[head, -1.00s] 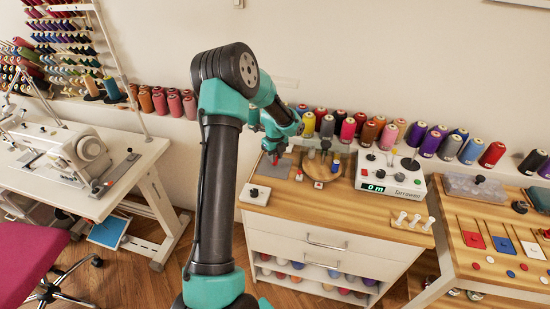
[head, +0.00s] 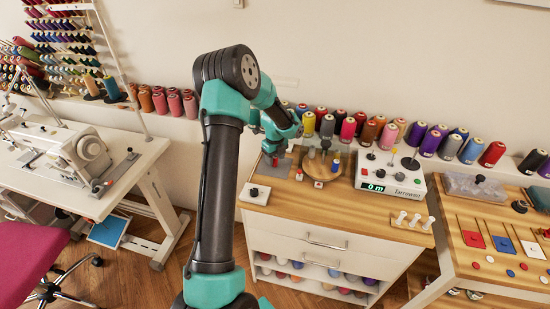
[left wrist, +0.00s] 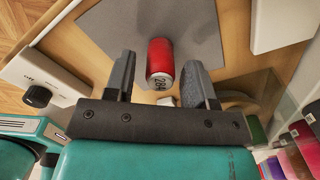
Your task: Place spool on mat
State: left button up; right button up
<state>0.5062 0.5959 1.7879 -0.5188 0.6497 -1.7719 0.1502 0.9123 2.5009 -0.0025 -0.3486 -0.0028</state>
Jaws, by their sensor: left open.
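The red spool (left wrist: 160,57), with a number on its paler end, stands on the grey mat (left wrist: 124,28) in the left wrist view, close to the mat's near edge. My left gripper (left wrist: 160,82) is open, with one finger on each side of the spool and gaps between. In the head view, the gripper (head: 273,152) is over the left part of the wooden top, and the spool (head: 275,162) is small below it. The mat (head: 285,166) shows partly there. My right gripper is not in view.
A white box with a black knob (head: 255,193) stands close to the mat, at the front left. A wooden stand (head: 322,168) and a white control unit (head: 390,180) are to the right. Several thread spools line the wall behind.

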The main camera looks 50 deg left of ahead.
aim_at(275, 166)
pick_arm(q)
jog(key=shift+r, duration=0.1)
notch_tip(275, 166, up, 12)
dwell(0.5)
dwell(0.4)
